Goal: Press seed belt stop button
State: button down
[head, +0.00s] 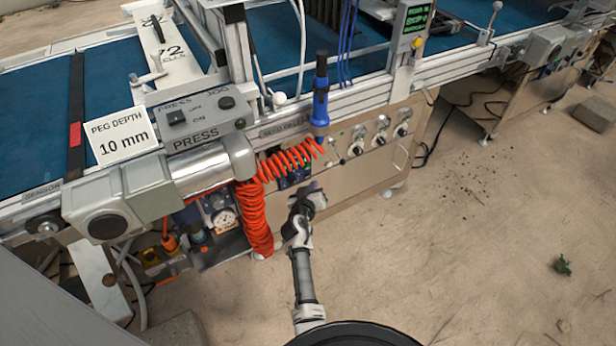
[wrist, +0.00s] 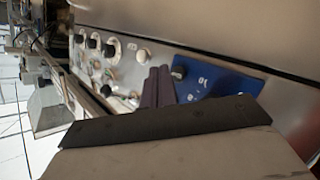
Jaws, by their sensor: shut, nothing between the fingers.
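The steel control panel (head: 355,160) on the front of the seed belt machine carries several round knobs and buttons. In the wrist view, the panel has several black knobs and a pale round button (wrist: 143,56) just left of my fingertips. I cannot tell which control is the seed belt stop button; labels are too small to read. My gripper (wrist: 159,72) is shut and empty, with its dark fingers pointing at the panel between the pale button and a blue plate (wrist: 222,80). I cannot tell whether it touches. In the head view, my gripper (head: 316,193) is low in front of the panel.
An orange coiled hose (head: 254,215) hangs just left of my gripper. A blue-handled tool (head: 320,100) stands above it. A grey PRESS box (head: 203,122) and a metal cylinder (head: 200,170) stick out at upper left. The floor at right is mostly clear.

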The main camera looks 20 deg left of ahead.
jog(key=shift+s+d+p, duration=0.35)
jog(key=shift+s+d, duration=0.4)
jog(key=shift+d, duration=0.25)
jog(key=shift+s+d+p, duration=0.3)
jog(key=shift+s+d, duration=0.45)
jog(key=shift+d, duration=0.2)
jog(key=shift+r, duration=0.1)
